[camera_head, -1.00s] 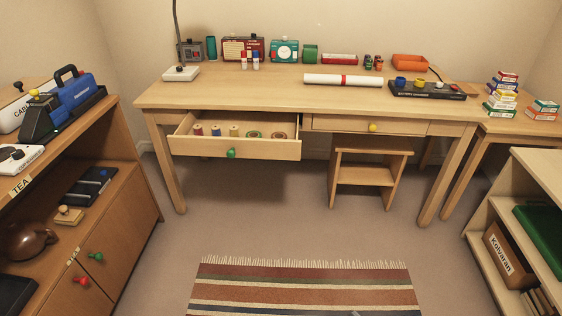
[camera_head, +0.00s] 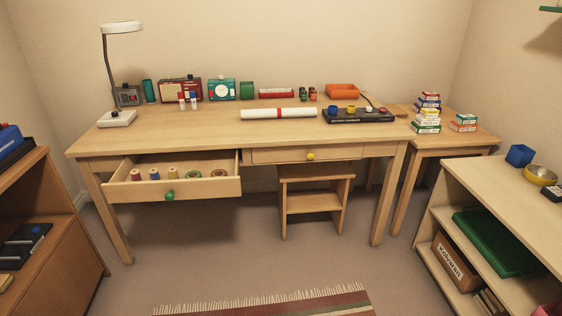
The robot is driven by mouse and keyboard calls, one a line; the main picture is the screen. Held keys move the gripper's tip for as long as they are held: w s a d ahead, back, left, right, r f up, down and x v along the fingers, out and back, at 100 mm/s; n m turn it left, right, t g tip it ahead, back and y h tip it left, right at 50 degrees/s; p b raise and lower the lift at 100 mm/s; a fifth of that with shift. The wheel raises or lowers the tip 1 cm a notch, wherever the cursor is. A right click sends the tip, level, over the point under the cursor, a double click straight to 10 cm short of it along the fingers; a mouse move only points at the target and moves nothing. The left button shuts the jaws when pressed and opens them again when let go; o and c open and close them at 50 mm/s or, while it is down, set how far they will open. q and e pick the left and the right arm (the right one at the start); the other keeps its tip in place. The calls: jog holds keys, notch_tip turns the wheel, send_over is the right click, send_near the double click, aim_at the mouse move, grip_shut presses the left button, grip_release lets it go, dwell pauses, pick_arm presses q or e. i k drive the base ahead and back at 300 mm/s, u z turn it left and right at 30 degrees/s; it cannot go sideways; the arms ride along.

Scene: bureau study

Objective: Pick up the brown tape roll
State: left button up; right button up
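The open left drawer (camera_head: 212,188) of the desk holds a row of small spools and two flat rolls. The rightmost flat roll (camera_head: 219,173) looks brownish-red and may be the brown tape roll; it is too small to be sure. Another flat roll (camera_head: 193,175), which looks dark green, lies left of it. Left of these stand a beige spool (camera_head: 172,172), a blue spool (camera_head: 154,173) and a red spool (camera_head: 136,174). Neither of my grippers is in view.
The desk (camera_head: 220,131) bears a lamp (camera_head: 117,119), a white roll with a red band (camera_head: 279,113) and a control box (camera_head: 358,116). A stool (camera_head: 314,201) stands under it. Shelves flank both sides. The floor (camera_head: 230,257) before the drawer is clear up to a striped rug (camera_head: 290,305).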

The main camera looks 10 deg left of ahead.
aim_at(218, 173)
jog(key=z, duration=0.2)
jog(key=i, duration=1.1)
jog(key=u, duration=0.2)
